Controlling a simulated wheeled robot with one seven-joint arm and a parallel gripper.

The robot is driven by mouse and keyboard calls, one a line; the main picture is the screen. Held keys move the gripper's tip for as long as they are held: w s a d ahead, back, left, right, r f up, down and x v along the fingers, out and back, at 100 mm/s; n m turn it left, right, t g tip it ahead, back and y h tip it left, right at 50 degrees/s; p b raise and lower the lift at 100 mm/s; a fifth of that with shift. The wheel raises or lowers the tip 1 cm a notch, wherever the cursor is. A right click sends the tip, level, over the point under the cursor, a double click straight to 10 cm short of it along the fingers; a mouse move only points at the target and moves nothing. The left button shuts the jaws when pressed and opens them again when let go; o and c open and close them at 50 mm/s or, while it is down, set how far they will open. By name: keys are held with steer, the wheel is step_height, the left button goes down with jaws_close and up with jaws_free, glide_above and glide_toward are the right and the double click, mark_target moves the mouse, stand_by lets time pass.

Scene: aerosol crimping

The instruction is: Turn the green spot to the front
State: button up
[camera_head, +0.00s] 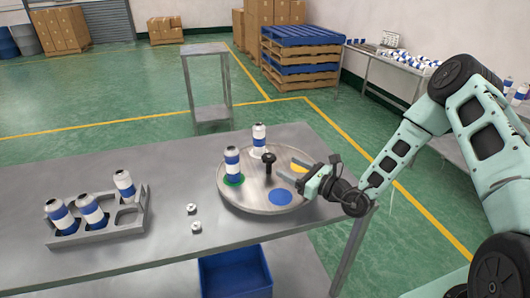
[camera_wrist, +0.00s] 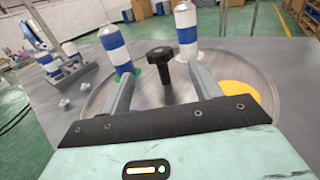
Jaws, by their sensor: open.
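A round grey turntable (camera_head: 243,204) lies on the metal table, with a black knob (camera_head: 268,163) standing upright at its centre. The green spot (camera_head: 234,180) is on the turntable's left side, mostly covered by a blue-and-white can (camera_head: 232,163) standing on it. A second can (camera_head: 259,139) stands at the back. A blue spot (camera_head: 280,197) is bare at the front, and a yellow spot (camera_head: 299,167) shows on the right, also in the wrist view (camera_wrist: 241,94). My gripper (camera_head: 294,166) is open over the turntable's right side. In the wrist view the knob (camera_wrist: 160,60) appears between and beyond the fingers (camera_wrist: 160,80), apparently untouched.
A grey rack (camera_head: 125,228) with several cans stands at the table's left. Two small white parts (camera_head: 194,218) lie between rack and turntable. A blue bin (camera_head: 235,274) is below the table's front edge. The table behind the rack is clear.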

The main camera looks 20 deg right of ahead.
mark_target(264, 155)
steer(key=p+x, duration=0.2)
steer(key=x, duration=0.8)
steer(key=shift+w+a, duration=0.25)
steer(key=shift+a, duration=0.05)
jaws_close()
steer(key=shift+d, duration=0.1)
